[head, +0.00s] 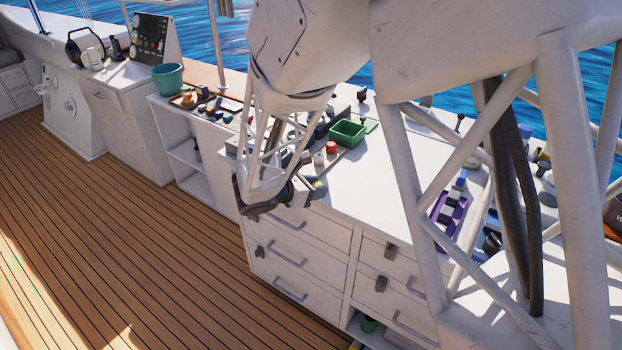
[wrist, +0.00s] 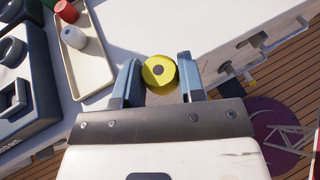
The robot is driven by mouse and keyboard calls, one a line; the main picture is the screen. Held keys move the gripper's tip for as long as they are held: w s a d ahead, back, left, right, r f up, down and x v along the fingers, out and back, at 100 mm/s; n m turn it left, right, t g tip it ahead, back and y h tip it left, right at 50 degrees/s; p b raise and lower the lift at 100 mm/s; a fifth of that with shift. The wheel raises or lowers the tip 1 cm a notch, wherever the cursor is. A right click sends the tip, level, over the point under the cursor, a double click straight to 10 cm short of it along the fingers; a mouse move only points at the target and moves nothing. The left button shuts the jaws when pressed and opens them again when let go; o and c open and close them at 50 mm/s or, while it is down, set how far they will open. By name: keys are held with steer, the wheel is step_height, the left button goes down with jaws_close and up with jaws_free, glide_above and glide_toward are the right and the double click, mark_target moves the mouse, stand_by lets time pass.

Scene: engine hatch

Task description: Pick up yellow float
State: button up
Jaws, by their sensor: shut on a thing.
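The yellow float (wrist: 159,71) is a short round piece with a dark hole in its middle. In the wrist view it sits between the two blue-grey fingers of my gripper (wrist: 158,82), which is shut on it. The float is near the edge of the white counter (wrist: 118,30). Most of the float is hidden in that view.
A beige tray (wrist: 97,68) holds a red piece (wrist: 66,10) and a white piece (wrist: 73,37), left of my gripper in the wrist view. A dark block (wrist: 22,100) stands farther left. A green bin (head: 347,133) stands on the counter.

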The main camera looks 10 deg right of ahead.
steer(key=shift+s+d+r, duration=0.1)
steer(key=shift+s, duration=0.95)
